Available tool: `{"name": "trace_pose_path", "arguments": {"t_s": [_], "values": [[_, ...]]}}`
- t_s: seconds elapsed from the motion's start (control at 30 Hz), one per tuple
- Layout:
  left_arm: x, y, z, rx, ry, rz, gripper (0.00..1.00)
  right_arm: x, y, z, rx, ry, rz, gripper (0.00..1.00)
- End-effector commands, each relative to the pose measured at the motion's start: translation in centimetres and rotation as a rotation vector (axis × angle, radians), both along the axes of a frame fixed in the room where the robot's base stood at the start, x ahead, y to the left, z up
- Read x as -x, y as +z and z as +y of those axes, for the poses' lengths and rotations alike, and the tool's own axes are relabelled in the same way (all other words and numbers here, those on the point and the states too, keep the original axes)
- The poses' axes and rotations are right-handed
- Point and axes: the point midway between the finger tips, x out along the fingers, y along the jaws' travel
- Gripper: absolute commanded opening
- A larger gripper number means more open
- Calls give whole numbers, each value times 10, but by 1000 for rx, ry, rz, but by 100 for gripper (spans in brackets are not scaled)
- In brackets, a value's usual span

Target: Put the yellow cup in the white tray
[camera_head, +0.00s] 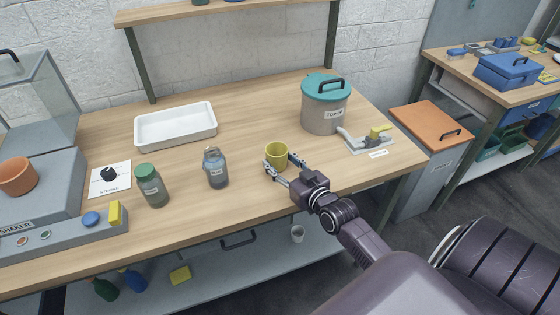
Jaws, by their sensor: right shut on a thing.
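The yellow cup (276,152) stands upright on the wooden table, right of the middle bottle. My right gripper (277,166) reaches in from the lower right and is shut on the yellow cup, with a finger on either side of it. The white tray (176,137) lies at the back left of the cup, near the wall, and looks empty. Whether the cup's base touches the table is hard to tell. My left gripper is not in view.
A clear bottle (216,168) and a green-capped bottle (151,185) stand between cup and shaker (45,205). A teal-lidded bin (325,105) stands behind right, near a grey holder (365,141). The table (250,105) is clear between tray and bin.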

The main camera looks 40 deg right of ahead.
Motion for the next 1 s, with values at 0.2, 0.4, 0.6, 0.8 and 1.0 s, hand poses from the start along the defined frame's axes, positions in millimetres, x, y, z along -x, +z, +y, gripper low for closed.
{"name": "trace_pose_path", "arguments": {"t_s": [0.2,0.4,0.6,0.8,1.0], "values": [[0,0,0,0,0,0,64,0,-1,0,0,0,-2,22],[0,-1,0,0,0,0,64,0,-3,0,0,0,-1,50],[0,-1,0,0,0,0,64,0,-3,0,0,0,-1,64],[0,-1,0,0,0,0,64,0,-3,0,0,0,-1,64],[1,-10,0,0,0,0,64,8,-6,1,0,0,2,64]]}}
